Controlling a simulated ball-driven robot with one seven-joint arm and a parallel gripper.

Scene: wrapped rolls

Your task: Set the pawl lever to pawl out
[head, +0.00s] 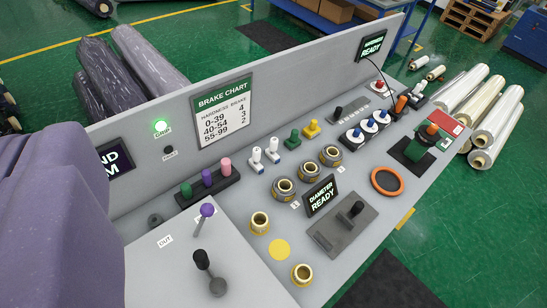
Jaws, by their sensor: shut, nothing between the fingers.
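A short lever with a purple ball knob (207,210) stands on the near left part of the grey console, its stem leaning. A small white label reading OUT (165,241) lies to its lower left. Another lever with a black knob (201,259) rises from a round grey base just below, near the bottom edge. No readable label names either one as the pawl lever, so I cannot tell for sure which it is. Nothing is seen touching either lever. My gripper is not in view.
A large purple form (60,220) fills the lower left, close to the console. An upright panel with a brake chart (223,112) and a lit green lamp (161,127) stands behind. Pegs, brass-coloured rings and a diameter display (321,195) crowd the console to the right.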

